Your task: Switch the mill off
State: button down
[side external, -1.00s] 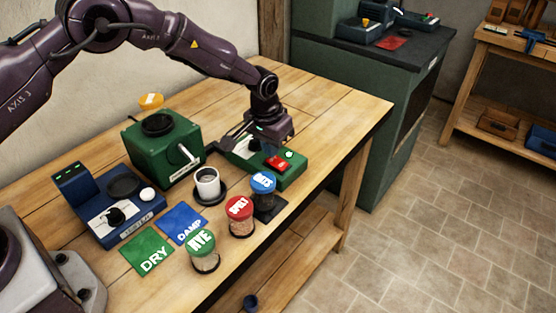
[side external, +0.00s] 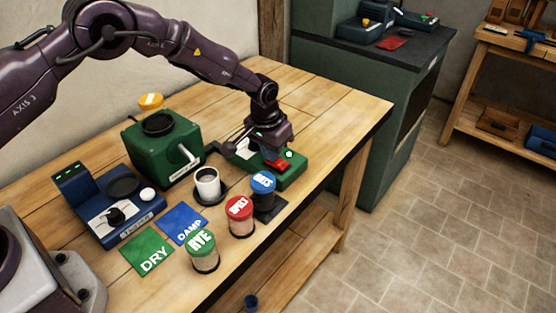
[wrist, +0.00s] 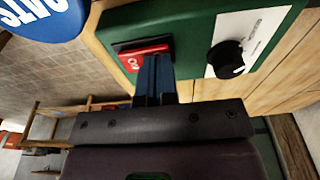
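A green control box (side external: 291,177) lies on the bench with a red switch (side external: 281,164), a white plate and a small green light (side external: 289,154) that looks lit. In the wrist view the red switch (wrist: 142,58) carries white lettering, and a black knob (wrist: 226,57) sits on a white plate beside it. My gripper (wrist: 154,58) has its blue fingers together with nothing between them, tips right at the switch's edge. Whether they touch it I cannot tell. From the side my gripper (side external: 271,156) hides part of the box.
Jars with blue (side external: 263,182), red (side external: 239,207) and green (side external: 200,241) lids stand along the front edge, the blue one close to the box. A cup (side external: 207,184), a blue device (side external: 112,210) and DRY (side external: 146,252) and DAMP (side external: 184,223) cards lie left.

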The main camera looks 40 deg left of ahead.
jog(key=shift+r, duration=3.5)
jog(key=s, duration=0.1)
jog(key=s+f, duration=0.1)
jog(key=s+g, duration=0.1)
jog(key=shift+a+f, duration=0.25)
jog(key=s+a+r+t, duration=0.2)
jog(key=s+a+r, duration=0.2)
jog(key=s+r, duration=0.8)
jog(key=s+a+r+t, duration=0.2)
jog(key=s+a+r, duration=0.2)
jog(key=s+r, duration=0.8)
jog(key=s, duration=0.7)
jog(key=shift+t, duration=0.4)
jog(key=shift+s+r, duration=0.1)
